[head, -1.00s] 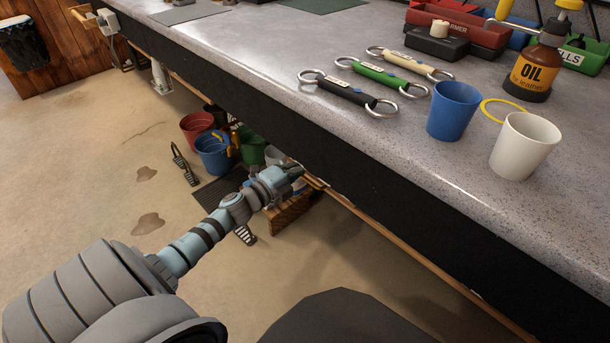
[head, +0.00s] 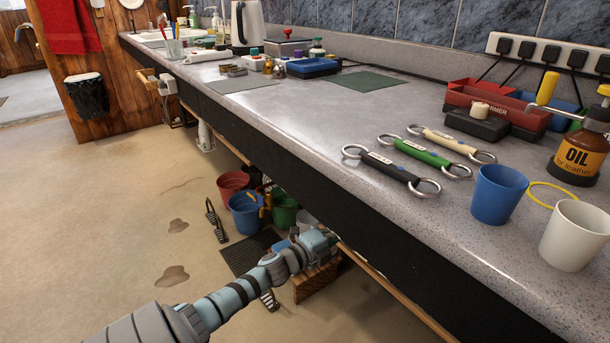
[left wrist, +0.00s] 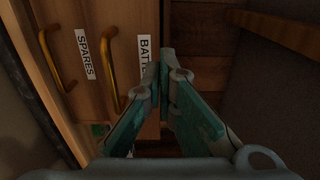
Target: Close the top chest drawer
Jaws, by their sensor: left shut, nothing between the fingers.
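In the left wrist view, two pale wooden drawer fronts lie side by side, turned on their side. One drawer front (left wrist: 91,14) is labelled SPARES and has a brass handle (left wrist: 57,60). The other drawer front (left wrist: 135,17) has a partly hidden label starting BATT and another brass handle (left wrist: 117,72). My left gripper (left wrist: 164,72) is shut and empty, its fingertips over the right edge of the BATT front; I cannot tell whether they touch it. In the head view, my left gripper (head: 322,241) is at the counter's front edge, above a brown wooden piece (head: 313,284). The drawer fronts are hidden there. My right gripper is not in view.
The grey counter (head: 290,105) overhangs beside my left arm. It carries cups, a leather oil bottle (head: 580,147) and ringed straps. Below stand a red bucket (head: 233,186) and a blue bucket (head: 244,213). Darker planks (left wrist: 203,45) lie right of the drawer fronts. The floor at left is mostly clear.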

